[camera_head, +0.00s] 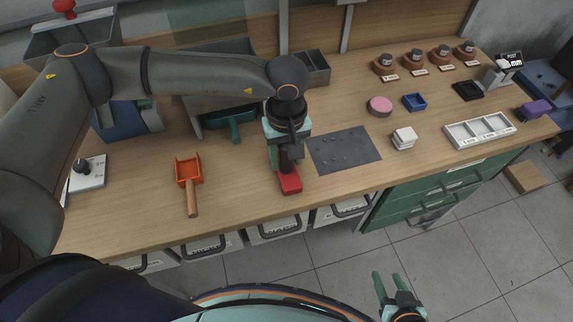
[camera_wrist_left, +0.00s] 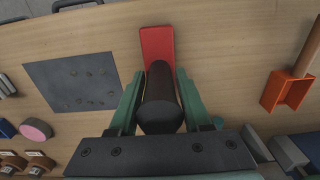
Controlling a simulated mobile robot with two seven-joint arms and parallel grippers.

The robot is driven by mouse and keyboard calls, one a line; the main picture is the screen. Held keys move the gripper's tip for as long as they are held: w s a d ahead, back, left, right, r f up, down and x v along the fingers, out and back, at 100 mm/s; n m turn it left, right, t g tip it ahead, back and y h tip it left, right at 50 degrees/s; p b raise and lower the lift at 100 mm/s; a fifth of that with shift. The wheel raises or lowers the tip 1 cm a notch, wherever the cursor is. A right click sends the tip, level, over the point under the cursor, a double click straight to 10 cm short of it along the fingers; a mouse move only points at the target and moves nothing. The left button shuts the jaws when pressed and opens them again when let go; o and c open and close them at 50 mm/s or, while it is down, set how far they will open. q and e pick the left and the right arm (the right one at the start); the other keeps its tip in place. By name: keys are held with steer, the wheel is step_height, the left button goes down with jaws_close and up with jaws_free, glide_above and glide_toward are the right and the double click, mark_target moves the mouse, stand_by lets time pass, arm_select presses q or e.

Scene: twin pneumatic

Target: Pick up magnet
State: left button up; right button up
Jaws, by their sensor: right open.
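The magnet has a flat red base (camera_head: 290,183) and a thick black upright handle. It stands on the wooden bench near the front edge. In the left wrist view the red base (camera_wrist_left: 157,45) lies beyond the black handle (camera_wrist_left: 160,100). My left gripper (camera_head: 287,160) points down over the magnet, with its green fingers on either side of the handle. The fingers are very close to the handle; I cannot tell whether they press on it. My right gripper (camera_head: 386,285) is open and empty, low in front of the bench.
A dark grey plate (camera_head: 345,150) with small metal bits lies right of the magnet. An orange scoop (camera_head: 189,172) lies to the left. A white stack (camera_head: 404,138), a pink disc (camera_head: 379,105) and a white divided tray (camera_head: 480,130) stand further right. Bare bench surrounds the magnet.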

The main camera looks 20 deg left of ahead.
arm_select(q)
jaws_close()
steer(key=shift+w+r, duration=0.1)
stand_by(0.9)
